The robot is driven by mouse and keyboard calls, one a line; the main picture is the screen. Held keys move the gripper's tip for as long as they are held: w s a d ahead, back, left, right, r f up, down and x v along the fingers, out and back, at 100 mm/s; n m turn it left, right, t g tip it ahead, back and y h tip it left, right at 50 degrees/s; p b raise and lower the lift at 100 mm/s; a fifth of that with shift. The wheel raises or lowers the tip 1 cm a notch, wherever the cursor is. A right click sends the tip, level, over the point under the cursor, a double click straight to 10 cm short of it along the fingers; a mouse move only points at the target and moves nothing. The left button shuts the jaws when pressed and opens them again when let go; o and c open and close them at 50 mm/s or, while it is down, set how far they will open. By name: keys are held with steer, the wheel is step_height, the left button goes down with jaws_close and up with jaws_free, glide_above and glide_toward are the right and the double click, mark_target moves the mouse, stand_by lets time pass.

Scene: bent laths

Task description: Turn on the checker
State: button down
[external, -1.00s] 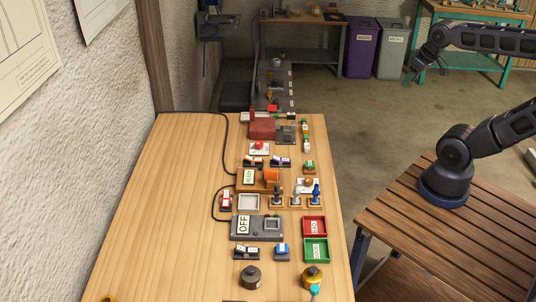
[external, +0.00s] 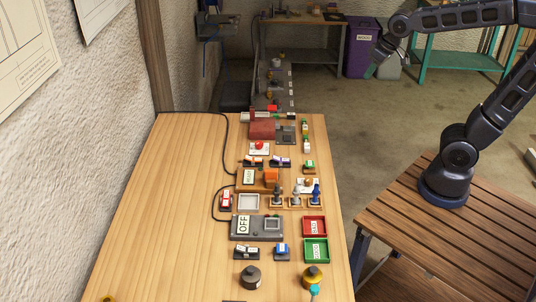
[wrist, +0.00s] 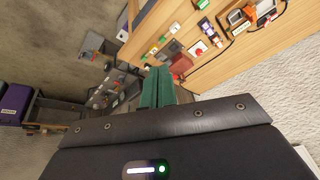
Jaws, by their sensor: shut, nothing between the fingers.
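A grey device with a sign reading OFF (external: 244,225) lies on the wooden table and has a square recessed pad at its right; it looks like the checker. A dark rocker-like piece with white labels (external: 246,252) sits just in front of it, with a small blue-topped piece (external: 282,251) beside that. My gripper (external: 371,70) is in the air beyond the table's right side, far from the device. In the wrist view its green fingers (wrist: 157,88) are together and hold nothing. The OFF sign cannot be made out in the wrist view.
A red tray (external: 314,227) and a green tray (external: 316,250) stand right of the device. Small upright levers (external: 296,198), an orange block (external: 271,175) and a dark red box (external: 262,129) are farther back.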

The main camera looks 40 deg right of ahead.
mark_target(240, 247)
steer(key=w+a+f+n+y, duration=0.1)
steer(key=w+a+f+n, duration=0.15)
steer(key=a, duration=1.25)
steer(key=w+a+f+n, duration=0.1)
steer(key=w+a+f, duration=0.3)
steer(key=a, duration=1.2)
steer(key=s+a+f+n, duration=0.1)
steer(key=s+a+f, duration=0.3)
steer(key=a, duration=0.5)
steer(key=s+a+f+n, duration=0.1)
steer(key=s+a+f, duration=0.3)
steer(key=a, duration=0.5)
steer(key=s+a+f+n, duration=0.1)
steer(key=s+a+f, duration=0.3)
steer(key=s+a, duration=0.3)
steer(key=a, duration=0.3)
steer(key=shift+s+f+g+y, duration=0.15)
steer(key=shift+s+g+y, duration=0.15)
steer(key=shift+y, duration=0.1)
steer(key=shift+n, duration=0.25)
steer(key=x, duration=1.4)
steer(key=shift+w, duration=0.1)
